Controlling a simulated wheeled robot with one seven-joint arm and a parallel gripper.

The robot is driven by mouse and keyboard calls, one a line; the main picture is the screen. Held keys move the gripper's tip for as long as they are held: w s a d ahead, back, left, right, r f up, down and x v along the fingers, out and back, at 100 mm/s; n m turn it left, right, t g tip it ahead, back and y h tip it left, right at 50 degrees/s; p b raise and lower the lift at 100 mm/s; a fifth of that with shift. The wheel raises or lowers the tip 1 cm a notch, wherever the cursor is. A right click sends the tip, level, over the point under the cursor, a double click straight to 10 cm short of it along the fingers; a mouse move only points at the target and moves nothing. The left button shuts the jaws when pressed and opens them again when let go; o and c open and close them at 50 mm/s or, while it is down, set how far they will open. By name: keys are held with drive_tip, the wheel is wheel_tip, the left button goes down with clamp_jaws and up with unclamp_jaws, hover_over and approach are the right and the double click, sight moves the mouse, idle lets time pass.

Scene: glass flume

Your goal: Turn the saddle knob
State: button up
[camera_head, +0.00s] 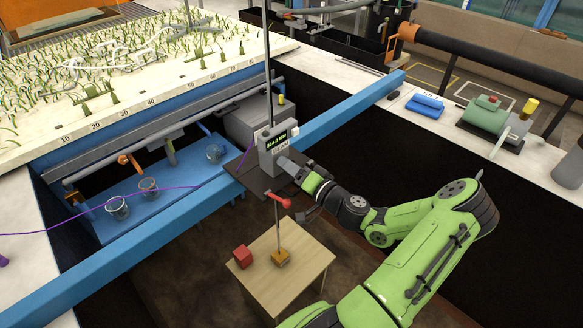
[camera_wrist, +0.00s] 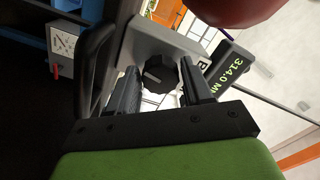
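The grey saddle box (camera_head: 270,160) sits on the blue beam, with a lit green display (camera_head: 282,140). In the wrist view the display (camera_wrist: 222,68) reads about 314.0 MM. The black ribbed saddle knob (camera_wrist: 158,73) is on the box's pale face. My gripper (camera_wrist: 160,88) points at the knob, with one dark finger on each side of it. The fingers are apart, with a gap showing on both sides of the knob; they do not look closed on it. In the head view my gripper (camera_head: 287,168) is against the saddle's lower right, and the knob is hidden.
A vertical rod (camera_head: 267,60) rises from the saddle. A wooden table (camera_head: 300,283) with a red cube (camera_head: 242,256) stands below. The blue beam (camera_head: 350,112) runs behind my gripper.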

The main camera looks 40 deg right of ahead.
drive_tip(key=c, duration=0.7)
drive_tip(key=shift+f+b, duration=0.1)
drive_tip(key=shift+b, duration=0.25)
drive_tip(key=o, duration=1.1)
drive_tip(key=s, duration=0.8)
drive_tip(key=s+b, duration=0.1)
drive_tip(key=s, duration=0.6)
drive_tip(key=shift+s+d, duration=0.2)
drive_tip(key=shift+s, duration=0.2)
